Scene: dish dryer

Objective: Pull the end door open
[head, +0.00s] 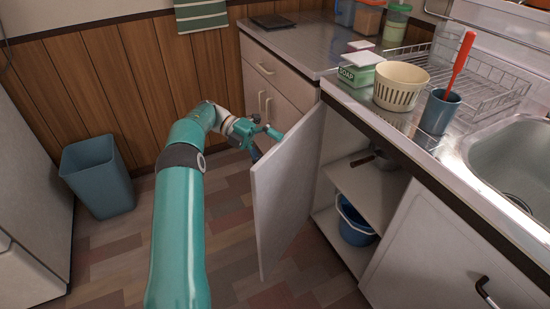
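The end door (288,190) is a pale cabinet door under the counter, swung well out from its frame. Its inner face is toward me, and its outer face and handle are hidden. My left gripper (266,143) is at the far side of the door, close to its upper edge. Its teal fingers look spread apart, one near the top edge and one lower, partly hidden by the door. I cannot tell whether they touch the door. My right gripper is not in view.
The open cabinet shows a shelf (365,187) with a dark pan and a blue bucket (355,222) below. A blue bin (98,176) stands on the floor at left. The counter above holds a cream basket (399,86), a soap box and a blue cup (439,111).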

